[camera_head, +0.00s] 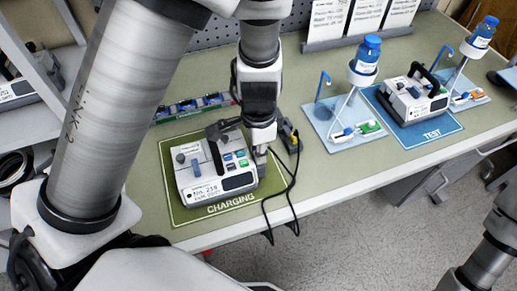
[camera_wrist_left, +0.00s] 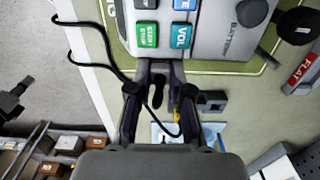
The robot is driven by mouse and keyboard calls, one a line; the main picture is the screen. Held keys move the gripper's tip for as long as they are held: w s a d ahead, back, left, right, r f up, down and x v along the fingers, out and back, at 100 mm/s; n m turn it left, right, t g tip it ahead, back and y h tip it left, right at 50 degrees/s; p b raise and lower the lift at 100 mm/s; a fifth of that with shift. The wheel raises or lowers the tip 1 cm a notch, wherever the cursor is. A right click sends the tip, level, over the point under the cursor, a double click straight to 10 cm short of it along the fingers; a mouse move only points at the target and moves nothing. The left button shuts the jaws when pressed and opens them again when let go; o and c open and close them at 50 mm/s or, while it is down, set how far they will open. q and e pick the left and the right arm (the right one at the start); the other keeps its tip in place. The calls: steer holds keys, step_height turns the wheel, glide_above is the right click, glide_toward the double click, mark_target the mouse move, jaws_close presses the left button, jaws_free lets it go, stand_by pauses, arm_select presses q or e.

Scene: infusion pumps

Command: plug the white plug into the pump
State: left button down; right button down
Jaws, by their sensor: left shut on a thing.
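The pump (camera_head: 205,185), a white-grey box with a dark handle, coloured buttons and a display, sits on the green CHARGING mat (camera_head: 182,216). In the left wrist view the pump (camera_wrist_left: 222,45) fills the top, with its green and blue buttons near my fingers. My left gripper (camera_head: 260,152) points down at the pump's right side. In the left wrist view my left gripper (camera_wrist_left: 160,68) is shut on the plug, which the fingers mostly hide. A black cord (camera_wrist_left: 112,68) loops from between them. Whether the plug touches the pump cannot be told.
A dark block with yellow (camera_head: 289,135) stands right of the gripper. The cord (camera_head: 291,190) hangs over the table's front edge. Farther right are a second pump (camera_head: 412,98) on the blue TEST mat (camera_head: 440,131) and blue-capped bottles on stands. Part of my right arm shows at lower right.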

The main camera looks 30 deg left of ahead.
stand_by(0.4)
arm_select(q)
steer(key=shift+f+b, duration=0.3)
steer(key=shift+b, duration=0.15)
steer(key=c, duration=0.6)
jaws_free()
steer(key=shift+r, duration=0.1)
steer(key=shift+r+p, duration=2.8)
steer(key=shift+r, duration=0.75)
